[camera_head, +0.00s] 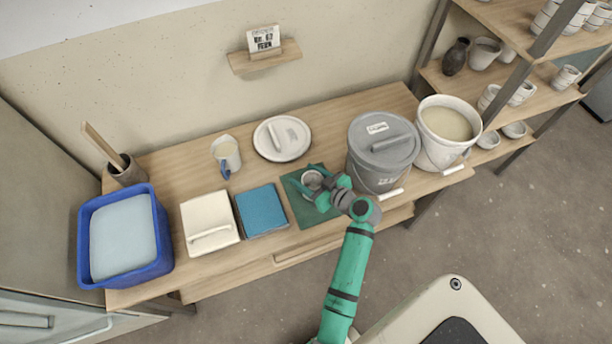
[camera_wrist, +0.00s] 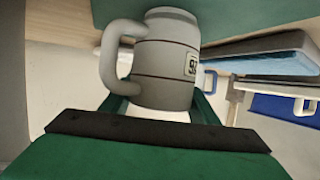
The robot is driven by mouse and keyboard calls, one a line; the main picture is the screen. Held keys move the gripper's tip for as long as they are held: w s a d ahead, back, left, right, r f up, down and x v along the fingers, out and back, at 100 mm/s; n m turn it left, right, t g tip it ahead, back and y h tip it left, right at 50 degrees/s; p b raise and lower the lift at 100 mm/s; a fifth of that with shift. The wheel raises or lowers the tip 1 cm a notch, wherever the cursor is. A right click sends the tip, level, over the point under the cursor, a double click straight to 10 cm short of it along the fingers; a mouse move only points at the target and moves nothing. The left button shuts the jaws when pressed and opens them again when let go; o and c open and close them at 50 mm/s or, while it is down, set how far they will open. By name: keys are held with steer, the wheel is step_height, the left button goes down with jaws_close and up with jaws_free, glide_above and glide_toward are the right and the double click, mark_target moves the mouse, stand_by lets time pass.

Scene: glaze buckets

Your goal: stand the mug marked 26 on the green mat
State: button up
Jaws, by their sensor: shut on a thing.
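A pale grey mug (camera_head: 312,178) with dark bands is between the fingers of my gripper (camera_head: 318,186), over the green mat (camera_head: 303,211) on the table. In the wrist view the mug (camera_wrist: 170,62) fills the middle, with its handle to the left and a small label facing the camera; the mark is too unclear to read surely. The green fingers (camera_wrist: 160,108) are shut on the mug. The mat (camera_wrist: 240,18) lies along the top of the wrist view, close to one end of the mug; I cannot tell whether they touch.
A grey lidded bucket (camera_head: 372,172) and an open cream bucket (camera_head: 425,150) stand right of the mat. Left of it are a blue slab (camera_head: 262,209), a white lidded box (camera_head: 208,222) and a blue tub (camera_head: 84,240). Behind are a jug (camera_head: 227,155) and a round lid (camera_head: 270,152).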

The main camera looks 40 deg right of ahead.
steer(key=o, duration=1.2)
steer(key=shift+f, duration=0.1)
steer(key=shift+o, duration=0.2)
steer(key=v, duration=1.2)
